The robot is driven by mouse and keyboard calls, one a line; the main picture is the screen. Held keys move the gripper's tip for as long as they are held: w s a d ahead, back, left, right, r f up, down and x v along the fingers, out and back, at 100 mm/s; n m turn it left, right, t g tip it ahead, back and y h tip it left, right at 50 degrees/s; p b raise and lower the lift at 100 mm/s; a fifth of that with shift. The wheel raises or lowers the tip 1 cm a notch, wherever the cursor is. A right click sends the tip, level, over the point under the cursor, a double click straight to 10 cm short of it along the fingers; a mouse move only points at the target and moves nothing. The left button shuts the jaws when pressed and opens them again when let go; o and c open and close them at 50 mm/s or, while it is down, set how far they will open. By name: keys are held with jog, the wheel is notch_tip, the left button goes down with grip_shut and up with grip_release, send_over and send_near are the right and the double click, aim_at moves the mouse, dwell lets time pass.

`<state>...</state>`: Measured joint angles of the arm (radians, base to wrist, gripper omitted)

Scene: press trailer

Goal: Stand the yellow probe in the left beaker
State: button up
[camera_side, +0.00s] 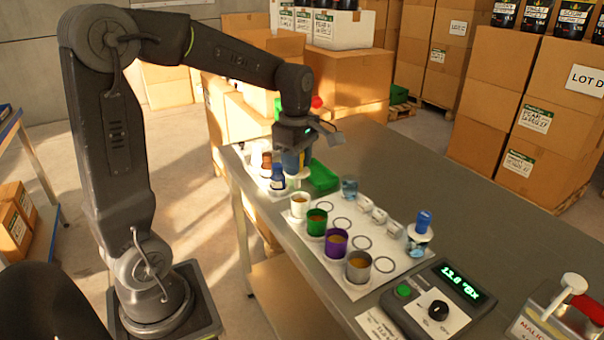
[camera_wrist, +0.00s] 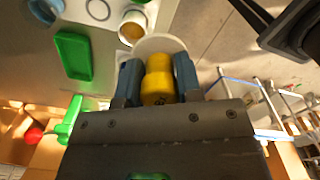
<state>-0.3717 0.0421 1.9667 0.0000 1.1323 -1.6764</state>
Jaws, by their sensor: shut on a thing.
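My gripper (camera_side: 294,158) is shut on the yellow probe (camera_wrist: 157,80); its blue fingers lie on both sides of the probe in the wrist view. A pale disc (camera_wrist: 160,44) shows beyond the yellow handle, and in the side view it hangs below the fingers. The probe's lower end is hidden or too small to make out. The left beaker (camera_side: 349,188), clear with bluish contents, stands on the bench to the right of my gripper and apart from it. The other beaker (camera_side: 418,246) stands nearer the camera with a blue-handled probe (camera_side: 423,222) in it.
White, green, purple and grey cups (camera_side: 336,243) line a white mat with printed circles. A green tray (camera_side: 322,176) and small bottles (camera_side: 278,178) lie close to my gripper. White blocks (camera_side: 372,211) sit between the beakers. A meter (camera_side: 440,304) stands in front.

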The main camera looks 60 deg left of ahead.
jog(key=w+a+f, duration=0.2)
jog(key=w+a, duration=0.1)
jog(key=w, duration=0.7)
jog(key=w+a+f, duration=0.2)
jog(key=w+a, duration=0.1)
jog(key=w, duration=0.7)
jog(key=shift+d+f, duration=0.2)
jog(key=shift+f, duration=2.8)
jog(key=shift+f, duration=0.65)
jog(key=o, duration=0.7)
jog(key=shift+r, duration=5.55)
jog(key=shift+r, duration=4.5)
